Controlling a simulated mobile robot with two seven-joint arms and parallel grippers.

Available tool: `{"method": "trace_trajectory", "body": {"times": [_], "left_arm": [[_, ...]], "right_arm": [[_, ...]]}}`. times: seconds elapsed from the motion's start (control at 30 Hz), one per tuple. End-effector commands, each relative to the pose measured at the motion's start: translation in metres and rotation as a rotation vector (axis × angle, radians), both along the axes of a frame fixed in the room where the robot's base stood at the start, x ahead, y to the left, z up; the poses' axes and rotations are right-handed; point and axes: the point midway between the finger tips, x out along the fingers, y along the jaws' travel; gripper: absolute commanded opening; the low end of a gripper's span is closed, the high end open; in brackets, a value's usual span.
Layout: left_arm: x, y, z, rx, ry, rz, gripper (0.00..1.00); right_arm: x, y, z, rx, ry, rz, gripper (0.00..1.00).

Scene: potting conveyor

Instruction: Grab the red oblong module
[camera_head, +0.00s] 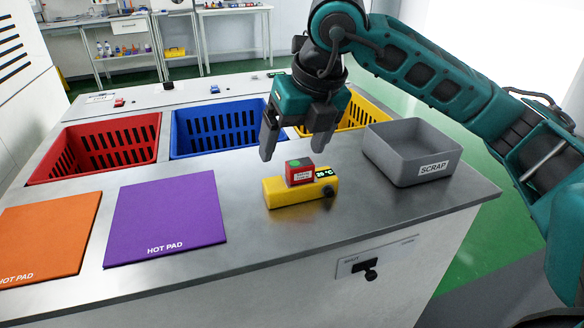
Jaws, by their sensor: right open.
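The red oblong module (300,172) is a small red block with a pale label on its front and a green spot on top. It rests on a yellow base (296,198) that has a small dark display reading a temperature in °C. My right gripper (292,152) points down just above the module. Its two fingers are apart, with nothing held between them. From this view I cannot tell how far above the module the fingertips are. My left gripper is not in view.
A grey SCRAP bin (392,170) stands right of the yellow base. Red (60,160), blue (190,140) and yellow (368,110) baskets are set along the back. Orange (50,235) and purple (165,215) hot pads lie left. The metal counter between the purple pad and yellow base is clear.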

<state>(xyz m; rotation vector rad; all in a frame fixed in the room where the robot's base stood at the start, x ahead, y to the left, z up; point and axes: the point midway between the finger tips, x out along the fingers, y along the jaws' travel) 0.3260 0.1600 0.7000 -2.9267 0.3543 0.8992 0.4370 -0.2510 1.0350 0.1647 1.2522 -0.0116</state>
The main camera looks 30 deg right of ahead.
Motion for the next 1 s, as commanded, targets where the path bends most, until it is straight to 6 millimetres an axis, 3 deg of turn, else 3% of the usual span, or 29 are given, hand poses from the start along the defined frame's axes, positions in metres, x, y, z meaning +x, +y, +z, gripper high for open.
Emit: {"method": "trace_trajectory", "body": {"times": [0.1,0.2,0.5,0.77,1.0], "left_arm": [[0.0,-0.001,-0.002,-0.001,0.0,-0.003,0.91],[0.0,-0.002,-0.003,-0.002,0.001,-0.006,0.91],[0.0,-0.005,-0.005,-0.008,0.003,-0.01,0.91],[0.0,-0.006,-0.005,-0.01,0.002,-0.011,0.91],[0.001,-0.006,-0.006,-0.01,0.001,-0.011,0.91]], "right_arm": [[0.002,-0.03,0.016,-0.099,-0.048,-0.104,0.85],[0.005,-0.04,0.015,-0.131,-0.058,-0.139,0.85],[0.024,-0.045,-0.034,-0.133,-0.058,-0.142,0.85],[0.033,-0.046,-0.054,-0.131,-0.059,-0.14,0.85],[0.048,-0.048,-0.085,-0.13,-0.059,-0.138,0.85]]}}
